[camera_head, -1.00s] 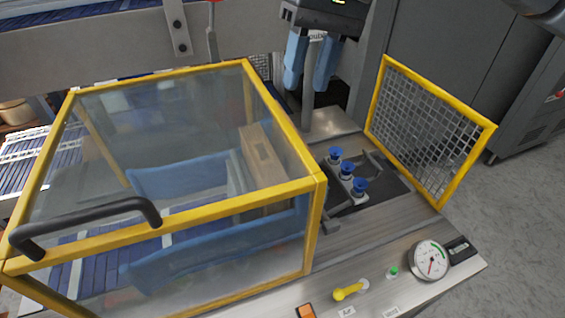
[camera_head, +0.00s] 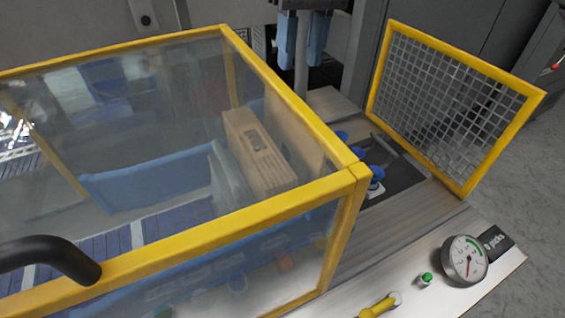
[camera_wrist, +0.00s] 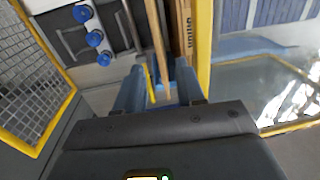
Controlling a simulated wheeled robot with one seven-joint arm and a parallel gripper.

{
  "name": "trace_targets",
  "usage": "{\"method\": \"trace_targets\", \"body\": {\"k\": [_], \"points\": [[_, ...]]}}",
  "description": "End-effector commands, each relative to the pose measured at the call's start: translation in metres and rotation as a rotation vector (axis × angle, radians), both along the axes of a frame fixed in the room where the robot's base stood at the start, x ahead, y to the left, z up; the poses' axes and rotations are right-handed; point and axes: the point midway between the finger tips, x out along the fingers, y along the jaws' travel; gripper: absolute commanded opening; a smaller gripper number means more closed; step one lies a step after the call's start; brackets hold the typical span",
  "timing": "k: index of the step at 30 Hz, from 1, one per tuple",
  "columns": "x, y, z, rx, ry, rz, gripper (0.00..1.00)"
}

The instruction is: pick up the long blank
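In the wrist view a printed cardboard face (camera_wrist: 184,28) shows beside a thin brown board edge (camera_wrist: 157,35). I cannot tell for sure which is the long blank. My gripper (camera_head: 303,45) hangs fingers-down beyond the guard, its body cut off by the top edge. In the wrist view the two blue fingers of my gripper (camera_wrist: 159,92) are apart. The thin board edge lines up between them, with gaps on both sides; its depth is unclear.
A yellow-framed clear guard (camera_head: 300,110) with a black handle (camera_head: 50,257) fills the left. A yellow mesh panel (camera_head: 450,100) stands at right. Blue suction cups (camera_head: 376,174) sit between them. A gauge (camera_head: 464,259) and green button (camera_head: 425,279) are at the front.

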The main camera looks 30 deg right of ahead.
Motion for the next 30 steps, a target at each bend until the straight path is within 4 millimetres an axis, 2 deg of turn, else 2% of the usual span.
{"method": "trace_targets", "body": {"k": [10,18,28,30], "points": [[-0.002,0.002,-0.033,0.002,0.003,0.001,0.38],[-0.004,0.003,-0.068,0.002,0.003,0.000,0.38],[-0.004,0.004,-0.076,0.000,0.000,0.001,0.38],[-0.004,0.004,-0.075,0.000,0.000,0.001,0.32]]}}
